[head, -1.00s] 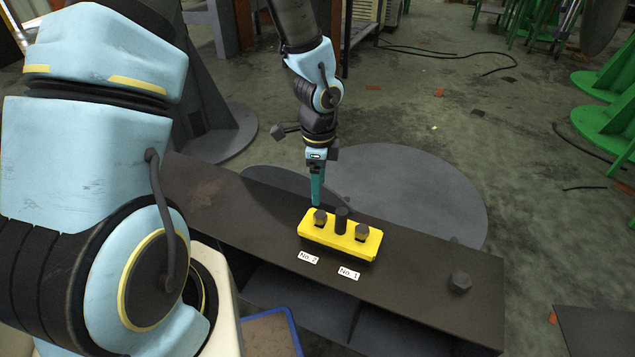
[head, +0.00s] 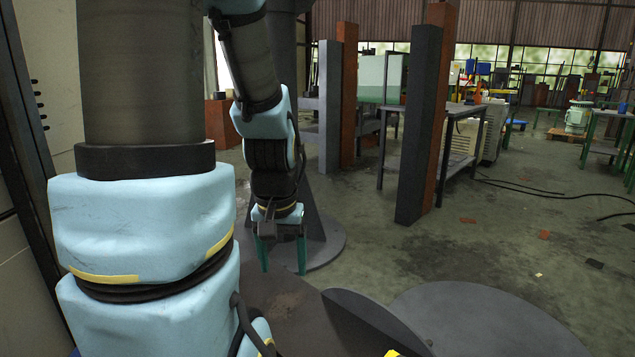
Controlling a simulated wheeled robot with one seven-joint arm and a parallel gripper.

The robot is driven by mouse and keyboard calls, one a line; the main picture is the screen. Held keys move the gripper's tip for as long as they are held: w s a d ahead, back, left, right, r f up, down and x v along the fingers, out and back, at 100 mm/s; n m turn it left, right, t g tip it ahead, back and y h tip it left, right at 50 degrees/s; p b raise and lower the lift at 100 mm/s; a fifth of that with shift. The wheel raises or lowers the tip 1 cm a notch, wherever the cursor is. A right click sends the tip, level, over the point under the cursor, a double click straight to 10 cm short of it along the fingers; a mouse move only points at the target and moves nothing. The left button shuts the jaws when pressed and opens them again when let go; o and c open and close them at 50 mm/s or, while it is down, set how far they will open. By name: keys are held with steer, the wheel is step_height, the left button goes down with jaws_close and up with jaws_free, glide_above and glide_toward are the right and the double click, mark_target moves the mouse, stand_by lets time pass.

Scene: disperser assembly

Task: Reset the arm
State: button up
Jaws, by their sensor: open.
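My gripper (head: 282,262) hangs pointing down in the head view, left of the middle, with two teal fingers spread apart. It is open and nothing shows between the fingers. It is above the far left part of the dark bench top (head: 290,305). A small corner of the yellow block (head: 393,353) shows at the bottom edge, to the right of and nearer than my gripper. The rest of the block, its bolts and its labels are out of view.
A round grey plate (head: 480,320) lies beyond the bench at lower right. Grey and brown posts (head: 419,130) and a work table (head: 462,112) stand farther back. The floor (head: 500,240) at right is mostly clear, with cables and scraps.

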step_height(320, 180, up, 22)
steer(key=p, duration=2.1)
steer(key=shift+a+p, duration=0.15)
steer(key=shift+p, duration=0.15)
steer(key=shift+f, duration=0.1)
